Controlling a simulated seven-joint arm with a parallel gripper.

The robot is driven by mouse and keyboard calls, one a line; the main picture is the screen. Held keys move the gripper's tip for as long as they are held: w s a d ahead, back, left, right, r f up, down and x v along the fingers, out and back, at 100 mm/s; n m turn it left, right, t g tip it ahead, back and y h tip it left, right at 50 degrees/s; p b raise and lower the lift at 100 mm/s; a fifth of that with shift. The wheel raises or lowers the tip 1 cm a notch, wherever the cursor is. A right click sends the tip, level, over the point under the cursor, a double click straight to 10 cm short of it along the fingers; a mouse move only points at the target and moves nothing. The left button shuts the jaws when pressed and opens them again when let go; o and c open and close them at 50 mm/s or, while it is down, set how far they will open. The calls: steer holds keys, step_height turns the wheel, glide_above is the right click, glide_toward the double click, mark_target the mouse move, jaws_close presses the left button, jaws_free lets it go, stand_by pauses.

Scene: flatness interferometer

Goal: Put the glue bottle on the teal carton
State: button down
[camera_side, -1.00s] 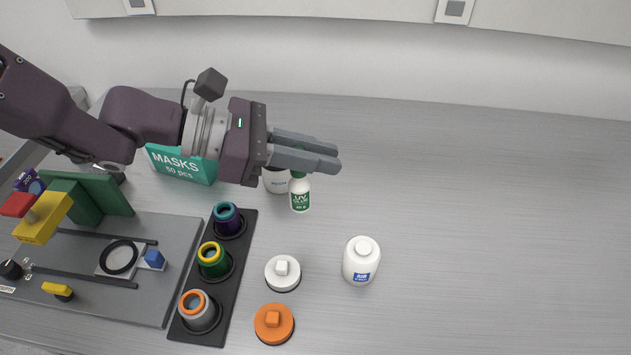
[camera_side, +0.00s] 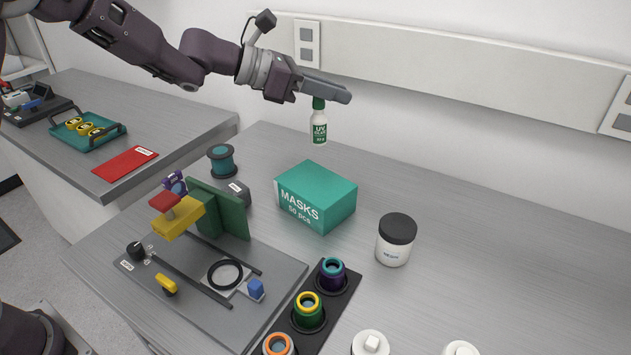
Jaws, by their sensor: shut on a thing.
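The glue bottle (camera_side: 319,127) is small and white with a green UV label and a green cap. My gripper (camera_side: 340,94) is shut on it at the cap and holds it upright in the air. The teal carton (camera_side: 322,191), marked MASKS 50 pcs, stands on the bench below, with its flat top free. In the picture the bottle hangs above the carton's far edge, clear of it. How far it is from the carton in depth is hard to tell.
A white jar with a black lid (camera_side: 396,240) stands right of the carton. The interferometer plate with its green block (camera_side: 219,207) is at left front. A black rack (camera_side: 343,284) holds several coloured-ring eyepieces. A teal spool (camera_side: 221,160) stands behind.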

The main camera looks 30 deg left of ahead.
step_height(320, 180, down, 10)
steer(key=shift+w+a, duration=0.15)
steer(key=shift+a, duration=0.3)
steer(key=c, duration=1.4)
jaws_free()
